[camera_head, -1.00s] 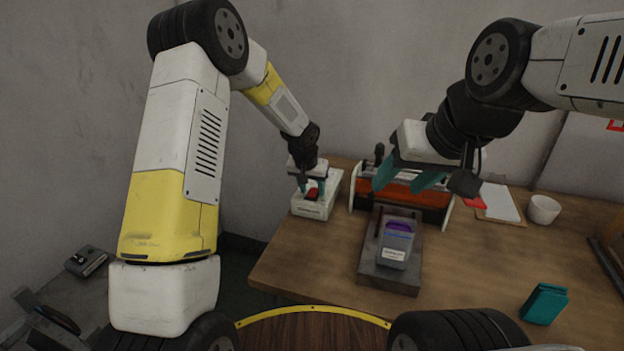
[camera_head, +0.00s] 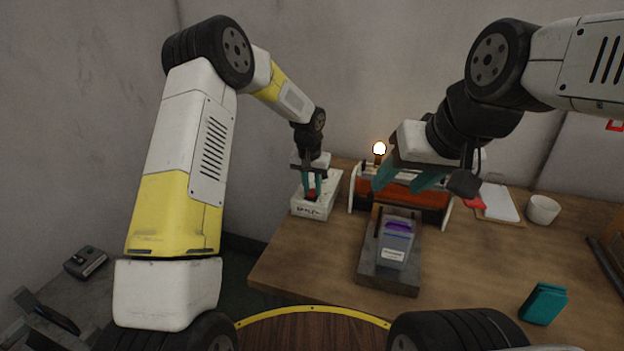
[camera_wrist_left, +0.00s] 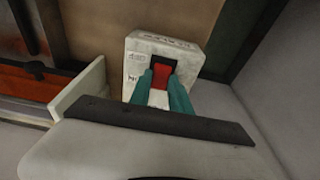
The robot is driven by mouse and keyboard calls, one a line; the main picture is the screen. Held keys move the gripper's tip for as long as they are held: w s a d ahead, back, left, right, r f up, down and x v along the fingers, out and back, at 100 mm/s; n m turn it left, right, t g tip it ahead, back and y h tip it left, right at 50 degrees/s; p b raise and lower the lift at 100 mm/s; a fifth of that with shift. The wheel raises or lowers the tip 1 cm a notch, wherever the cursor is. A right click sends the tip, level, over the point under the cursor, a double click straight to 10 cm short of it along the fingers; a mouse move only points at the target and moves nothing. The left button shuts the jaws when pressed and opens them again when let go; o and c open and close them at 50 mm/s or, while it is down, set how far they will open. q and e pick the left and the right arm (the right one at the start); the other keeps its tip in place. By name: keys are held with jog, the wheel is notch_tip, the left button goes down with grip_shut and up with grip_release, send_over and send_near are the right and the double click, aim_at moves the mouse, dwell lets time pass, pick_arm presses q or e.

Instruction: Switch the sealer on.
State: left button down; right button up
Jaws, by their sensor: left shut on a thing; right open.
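A white switch box (camera_head: 313,209) with a red switch stands at the table's left edge. My left gripper (camera_head: 311,192) points down onto it with its teal fingers shut on the red switch (camera_wrist_left: 161,78), which shows between the fingertips in the left wrist view. The sealer (camera_head: 415,189), with an orange-red front and white end plates, stands right of the box. A lamp (camera_head: 379,149) on its left glows. My right gripper (camera_head: 404,182) is open and empty in front of and above the sealer, hiding part of it.
A dark stand (camera_head: 388,278) holding a grey packet with a purple item (camera_head: 397,232) is before the sealer. A teal block (camera_head: 543,304), a white cup (camera_head: 543,209) and a clipboard (camera_head: 500,204) are to the right. The table's middle right is clear.

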aim_at(313, 191)
pick_arm(q)
jog(key=shift+w+g+y, duration=0.3)
jog(key=shift+g, duration=0.7)
jog(key=c, duration=1.2)
grip_release()
notch_tip(313, 191, up, 8)
